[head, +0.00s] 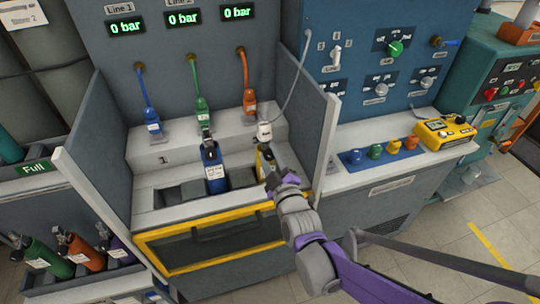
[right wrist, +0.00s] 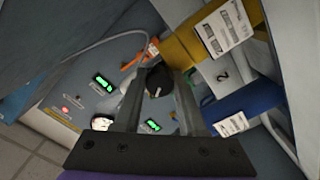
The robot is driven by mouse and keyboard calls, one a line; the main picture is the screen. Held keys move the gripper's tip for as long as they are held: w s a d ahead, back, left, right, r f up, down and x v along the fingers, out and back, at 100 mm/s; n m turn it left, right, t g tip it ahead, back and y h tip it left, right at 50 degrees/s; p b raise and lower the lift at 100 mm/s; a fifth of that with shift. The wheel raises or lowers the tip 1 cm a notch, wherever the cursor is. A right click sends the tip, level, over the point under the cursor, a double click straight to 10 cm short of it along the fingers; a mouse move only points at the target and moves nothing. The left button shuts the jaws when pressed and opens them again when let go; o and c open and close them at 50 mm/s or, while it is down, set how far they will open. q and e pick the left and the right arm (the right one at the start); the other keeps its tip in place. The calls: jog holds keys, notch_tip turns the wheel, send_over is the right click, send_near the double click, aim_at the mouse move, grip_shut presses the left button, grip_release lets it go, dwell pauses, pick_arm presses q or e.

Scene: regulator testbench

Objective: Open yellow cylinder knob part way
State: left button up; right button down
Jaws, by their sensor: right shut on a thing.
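The yellow cylinder (head: 259,166) stands in the bench's right slot, mostly hidden by my right gripper in the head view. In the right wrist view the yellow cylinder (right wrist: 188,48) shows large, with a white label. Its black knob (right wrist: 157,82) sits between the fingertips. My right gripper (head: 266,166) is shut on that knob; in the wrist view the gripper (right wrist: 157,88) has one finger on each side of it. The knob's turn angle cannot be told. My left gripper is not in view.
A blue cylinder (head: 213,170) stands just left of the yellow one, close to my gripper. A white connector (head: 264,132) on a grey hose is right behind. The bench's side wall (head: 322,135) rises close on the right. Three displays (head: 182,18) read 0 bar.

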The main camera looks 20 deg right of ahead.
jog(key=shift+c, duration=2.4)
grip_release()
jog(key=shift+s, duration=0.1)
jog(key=s+p, duration=0.1)
jog(key=s, duration=0.9)
jog(key=shift+s+d, duration=0.15)
jog(key=shift+s, duration=0.15)
